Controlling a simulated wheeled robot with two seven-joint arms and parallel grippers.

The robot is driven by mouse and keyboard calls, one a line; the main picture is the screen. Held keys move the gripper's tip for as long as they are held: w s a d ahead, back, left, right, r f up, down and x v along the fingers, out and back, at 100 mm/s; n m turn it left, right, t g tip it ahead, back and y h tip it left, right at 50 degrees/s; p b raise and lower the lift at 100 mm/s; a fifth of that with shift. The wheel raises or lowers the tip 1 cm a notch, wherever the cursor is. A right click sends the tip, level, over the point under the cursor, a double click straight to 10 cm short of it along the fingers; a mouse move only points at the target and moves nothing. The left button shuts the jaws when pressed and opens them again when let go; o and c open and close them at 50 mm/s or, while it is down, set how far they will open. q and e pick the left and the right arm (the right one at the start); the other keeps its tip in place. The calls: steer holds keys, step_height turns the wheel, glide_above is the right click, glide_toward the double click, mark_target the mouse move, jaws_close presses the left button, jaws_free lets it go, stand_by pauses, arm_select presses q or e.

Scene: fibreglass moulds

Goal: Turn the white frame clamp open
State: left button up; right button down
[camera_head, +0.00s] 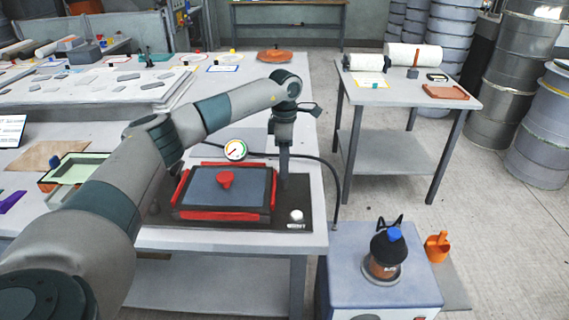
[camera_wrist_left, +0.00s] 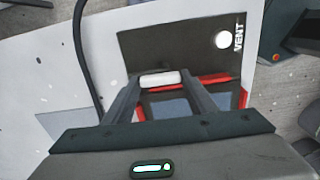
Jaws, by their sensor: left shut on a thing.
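The white frame clamp (camera_wrist_left: 160,78) shows in the left wrist view as a short pale bar between my left gripper's fingertips. My left gripper (camera_head: 284,176) points down at the right edge of the red-framed mould (camera_head: 224,212). In the wrist view its two fingers (camera_wrist_left: 161,84) close on the bar from both sides. In the head view the gripper hides the clamp. My right gripper is in neither view.
The mould lies on a dark base plate with a white vent button (camera_head: 296,216). A round gauge (camera_head: 235,150) stands behind it, and a black hose (camera_head: 325,165) curves down the table's right side. A blue cabinet (camera_head: 345,262) carries a dark bottle (camera_head: 386,255).

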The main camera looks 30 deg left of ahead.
arm_select(q)
steer(key=shift+r, duration=0.1)
steer(key=o, duration=1.1)
steer(key=shift+c, duration=0.2)
steer(key=shift+r, duration=0.5)
step_height(320, 180, up, 16)
steer(key=b, duration=0.2)
steer(key=shift+r, duration=0.15)
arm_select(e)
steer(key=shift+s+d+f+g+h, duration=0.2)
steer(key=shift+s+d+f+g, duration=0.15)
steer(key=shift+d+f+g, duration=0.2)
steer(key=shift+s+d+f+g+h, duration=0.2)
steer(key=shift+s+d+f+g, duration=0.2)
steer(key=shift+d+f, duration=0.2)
